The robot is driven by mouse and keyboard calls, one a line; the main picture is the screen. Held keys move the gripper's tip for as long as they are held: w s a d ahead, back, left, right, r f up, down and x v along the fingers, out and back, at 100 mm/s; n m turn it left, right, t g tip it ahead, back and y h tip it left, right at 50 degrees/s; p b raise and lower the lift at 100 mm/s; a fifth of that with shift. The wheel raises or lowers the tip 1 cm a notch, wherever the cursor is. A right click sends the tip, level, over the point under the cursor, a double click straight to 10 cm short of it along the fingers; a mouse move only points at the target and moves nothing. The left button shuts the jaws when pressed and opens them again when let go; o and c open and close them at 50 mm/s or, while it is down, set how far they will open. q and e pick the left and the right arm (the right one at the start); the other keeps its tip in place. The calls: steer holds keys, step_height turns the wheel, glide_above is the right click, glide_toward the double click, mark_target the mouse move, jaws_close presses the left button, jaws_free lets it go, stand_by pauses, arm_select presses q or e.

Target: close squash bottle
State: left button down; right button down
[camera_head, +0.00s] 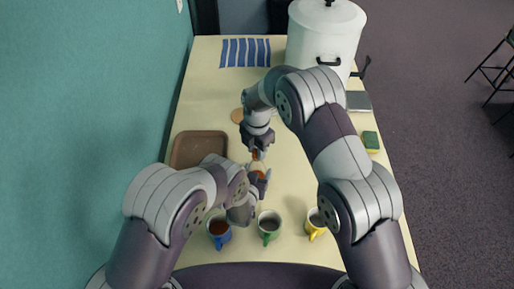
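The squash bottle (260,174) shows only as a small orange patch in the middle of the table, mostly hidden by my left gripper. My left gripper (258,180) comes in from the lower left and appears shut around it. My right gripper (257,152) points down just above the bottle. A small orange-brown piece, which looks like the bottle cap (256,156), shows between its fingertips. At this size I cannot tell whether the cap touches the bottle's neck.
Blue (219,231), green (269,226) and yellow (315,223) mugs stand along the near edge. A brown tray (186,150) lies left. A white pot (322,38), a striped cloth (245,52), a round mat (238,116) and a sponge (371,141) lie farther off.

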arm_select(q)
steer(key=shift+f, duration=0.1)
arm_select(e)
steer(key=m, duration=0.4)
steer(key=shift+m, duration=0.3)
steer(key=m, duration=0.3)
steer(key=shift+m, duration=0.4)
steer(key=m, duration=0.8)
steer(key=shift+f, duration=0.1)
steer(key=m, duration=0.8)
steer(key=shift+m, duration=0.3)
steer(key=m, duration=0.3)
steer(key=shift+s+m, duration=0.1)
steer(key=shift+m, duration=0.3)
steer(key=m, duration=0.3)
steer(key=shift+m, duration=0.4)
steer(key=m, duration=0.3)
steer(key=shift+m, duration=0.4)
steer(key=m, duration=0.4)
steer(key=c, duration=0.7)
jaws_free()
steer(key=shift+c, duration=0.2)
